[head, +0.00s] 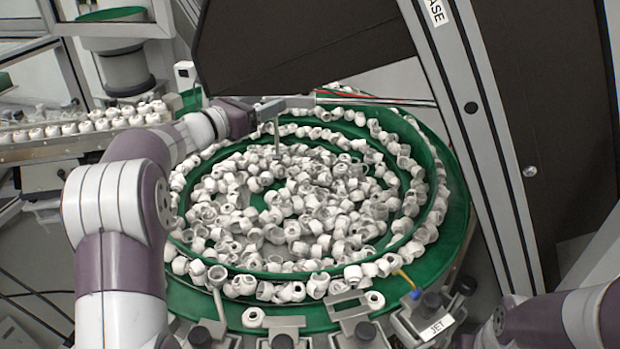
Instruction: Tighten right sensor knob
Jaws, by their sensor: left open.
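Several black knobs sit on grey brackets along the front rim of the green bowl (455,215). At the right end are one black knob (431,301) by the bracket labelled JET and another black knob (467,285) just beyond it. I cannot tell which is the right sensor knob. My left gripper (273,110) is over the far part of the bowl, well away from these knobs. It is open, with no part seen in it. My right arm shows at the lower right corner, but its gripper is out of view.
White caps (320,200) fill the bowl and its spiral track. A thin rod (277,138) stands close below my left gripper. A dark panel (300,45) hangs above, and a slanted metal frame post (485,130) rises at right. A rail of caps (75,128) lies at left.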

